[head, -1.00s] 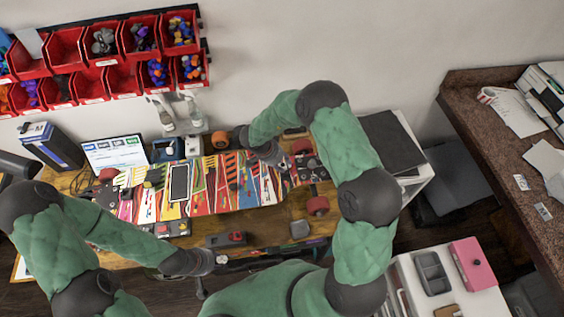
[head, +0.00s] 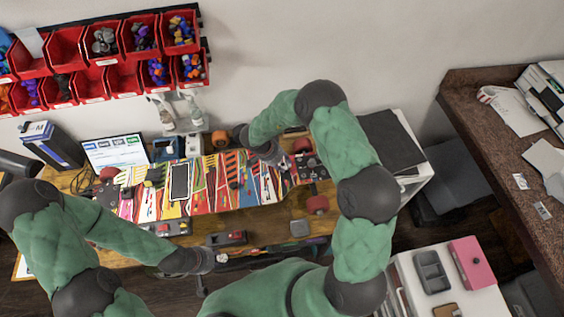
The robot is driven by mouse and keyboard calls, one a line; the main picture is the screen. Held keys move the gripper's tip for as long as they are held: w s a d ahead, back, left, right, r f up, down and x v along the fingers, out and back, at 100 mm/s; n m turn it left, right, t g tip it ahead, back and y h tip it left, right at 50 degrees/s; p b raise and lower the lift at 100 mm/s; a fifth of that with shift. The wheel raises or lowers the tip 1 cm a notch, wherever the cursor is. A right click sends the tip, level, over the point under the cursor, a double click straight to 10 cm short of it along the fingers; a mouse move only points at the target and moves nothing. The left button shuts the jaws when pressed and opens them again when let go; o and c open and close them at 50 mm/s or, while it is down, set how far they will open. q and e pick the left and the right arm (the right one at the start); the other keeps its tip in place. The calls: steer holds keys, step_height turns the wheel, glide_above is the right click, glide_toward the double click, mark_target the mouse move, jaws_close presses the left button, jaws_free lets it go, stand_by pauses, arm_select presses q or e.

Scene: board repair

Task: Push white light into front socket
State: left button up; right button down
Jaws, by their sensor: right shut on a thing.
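A long board (head: 212,195) with a bright striped pattern lies on the wooden workbench. My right gripper (head: 278,162) is over the right part of this board, close to its surface, beside the red wheel. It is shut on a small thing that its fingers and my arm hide. I cannot make out the white light or the front socket in this view. My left gripper (head: 209,261) is at the front edge of the bench, clear of the board. Its fingers are too small and dark to tell whether they are open.
A black phone-like slab (head: 179,182) lies on the board. A dark tool with red parts (head: 227,238) and a grey block (head: 299,228) lie at the bench front. Red bins (head: 122,80) hang behind.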

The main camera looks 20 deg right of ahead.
steer(key=shift+f, duration=0.35)
stand_by(0.5)
steer(key=c, duration=0.5)
jaws_free()
steer(key=shift+r+p, duration=1.55)
steer(key=shift+p, duration=0.75)
steer(key=shift+r+p, duration=3)
steer(key=shift+p, duration=0.65)
steer(key=shift+f, duration=0.1)
